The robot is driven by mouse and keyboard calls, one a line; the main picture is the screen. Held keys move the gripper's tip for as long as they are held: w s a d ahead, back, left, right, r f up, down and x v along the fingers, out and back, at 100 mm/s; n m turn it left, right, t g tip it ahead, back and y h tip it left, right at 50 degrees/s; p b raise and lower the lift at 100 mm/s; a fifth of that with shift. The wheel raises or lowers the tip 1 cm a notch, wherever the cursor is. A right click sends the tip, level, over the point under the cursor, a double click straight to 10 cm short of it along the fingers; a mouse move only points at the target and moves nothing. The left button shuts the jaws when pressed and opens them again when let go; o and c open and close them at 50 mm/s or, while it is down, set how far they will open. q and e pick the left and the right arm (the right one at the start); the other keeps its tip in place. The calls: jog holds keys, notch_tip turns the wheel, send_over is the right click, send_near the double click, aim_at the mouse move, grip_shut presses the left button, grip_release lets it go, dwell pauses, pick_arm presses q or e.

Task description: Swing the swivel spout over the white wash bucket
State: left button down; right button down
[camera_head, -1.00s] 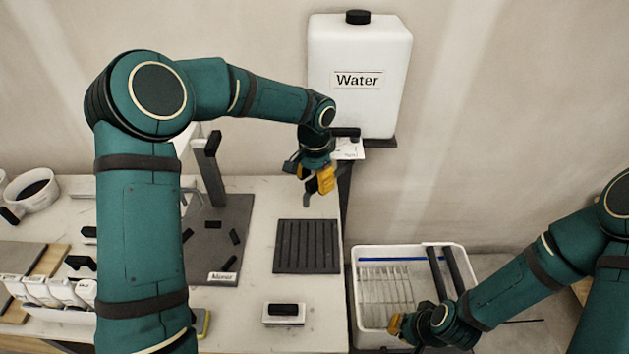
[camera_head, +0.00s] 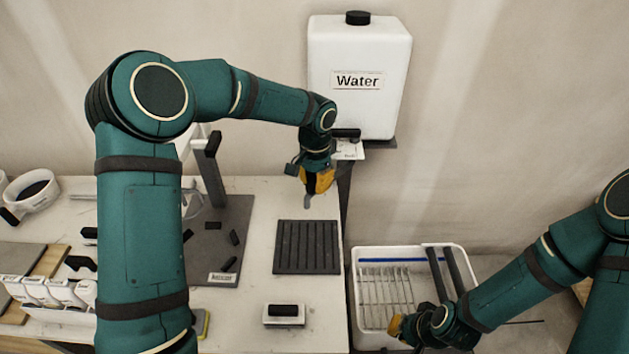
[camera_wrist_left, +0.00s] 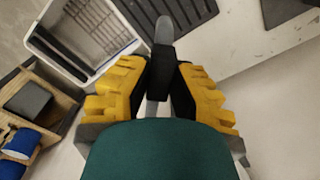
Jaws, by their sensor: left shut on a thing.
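The grey swivel spout (camera_wrist_left: 163,30) has a dark sleeve and passes between the yellow fingers of my left gripper (camera_wrist_left: 160,78). My left gripper (camera_head: 318,182) is shut on it below the water tank (camera_head: 360,85). In the head view the spout's rounded end (camera_head: 307,201) hangs over the table near its back right edge. The white wash bucket (camera_head: 457,258) stands lower, to the right of the table, and also shows at the upper left of the left wrist view (camera_wrist_left: 128,42). My right gripper (camera_head: 398,326) is at the bucket's front edge, its fingers partly hidden.
A black ribbed mat (camera_head: 307,246) lies on the table in front of the spout. A white block with a black handle (camera_head: 284,314) lies nearer. A dark post (camera_head: 346,190) stands by the table's right edge. Two dark bars (camera_head: 448,270) and a rack are in the bucket.

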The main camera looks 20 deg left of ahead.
pick_arm(q)
jog(key=s+d+n+b, duration=0.2)
jog(key=d+n+b, duration=0.1)
jog(key=d+n, duration=0.55)
jog(key=w+d+n+p, duration=0.5)
jog(key=w+d+n, duration=0.2)
jog(key=d+n, duration=0.2)
jog(key=shift+w+d+f, duration=0.15)
jog(key=shift+w+d, duration=0.2)
jog(key=shift+d, duration=0.65)
jog(key=shift+n, duration=0.25)
jog(key=c, duration=0.9)
grip_release()
jog(key=shift+w, duration=0.1)
jog(key=shift+o, duration=0.4)
jog(key=shift+w, duration=0.1)
notch_tip(320, 180, up, 12)
